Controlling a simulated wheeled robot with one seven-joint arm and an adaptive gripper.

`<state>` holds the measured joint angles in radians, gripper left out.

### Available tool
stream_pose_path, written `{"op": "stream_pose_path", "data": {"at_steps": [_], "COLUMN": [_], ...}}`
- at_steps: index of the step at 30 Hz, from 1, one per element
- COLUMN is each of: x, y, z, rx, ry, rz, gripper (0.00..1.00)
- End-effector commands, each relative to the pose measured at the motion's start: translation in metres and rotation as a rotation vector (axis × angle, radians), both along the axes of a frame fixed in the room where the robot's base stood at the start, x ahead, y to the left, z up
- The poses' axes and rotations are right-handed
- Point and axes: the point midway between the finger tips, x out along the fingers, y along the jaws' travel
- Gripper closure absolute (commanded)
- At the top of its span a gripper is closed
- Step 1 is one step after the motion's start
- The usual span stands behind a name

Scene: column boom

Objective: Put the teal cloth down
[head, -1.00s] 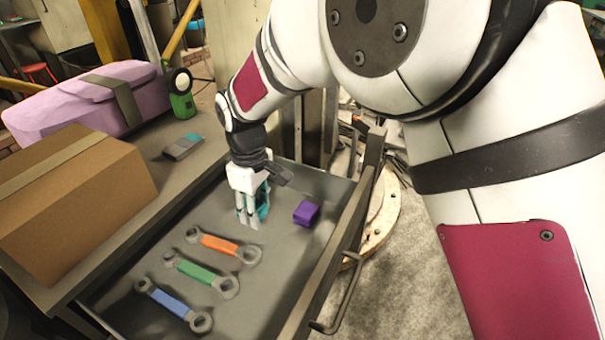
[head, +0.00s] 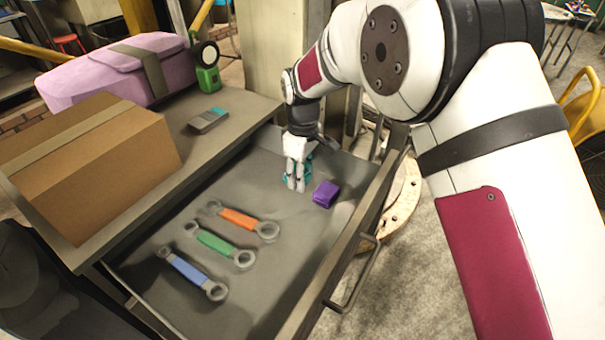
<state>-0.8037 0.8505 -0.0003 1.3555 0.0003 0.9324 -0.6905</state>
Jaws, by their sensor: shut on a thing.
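The teal cloth (head: 309,171) shows as a small patch between and behind the fingers of my gripper (head: 296,184). My gripper points down inside the open drawer (head: 262,297), near its far end, and is shut on the cloth. Most of the cloth is hidden by the fingers. I cannot tell whether the cloth touches the drawer floor. A purple folded cloth or block (head: 326,194) lies on the drawer floor just right of my gripper.
Wrenches with orange (head: 238,218), green (head: 212,241) and blue (head: 187,270) handles lie in the drawer. On the top stand a cardboard box (head: 130,165), a pink case (head: 110,75), a green lamp (head: 207,78) and a grey device (head: 208,121).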

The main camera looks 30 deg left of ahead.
Motion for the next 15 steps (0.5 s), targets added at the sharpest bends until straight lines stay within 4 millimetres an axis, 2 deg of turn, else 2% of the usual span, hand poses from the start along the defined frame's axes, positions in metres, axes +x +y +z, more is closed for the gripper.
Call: {"op": "stream_pose_path", "data": {"at_steps": [7, 8, 9, 10, 15], "x": [0.0001, -0.0001, -0.0001, -0.0002, -0.0002], "y": [-0.0002, -0.0002, -0.0002, -0.0002, -0.0001], "z": [-0.0039, -0.0032, -0.0029, -0.0029, -0.0027], "rx": [0.000, 0.000, 0.000, 0.000, 0.000], "ry": [0.001, 0.000, 0.000, 0.000, 0.000], "rz": [-0.001, -0.001, -0.001, -0.001, 0.000], "gripper": [0.85, 0.56, 0.47, 0.42, 0.42]}}
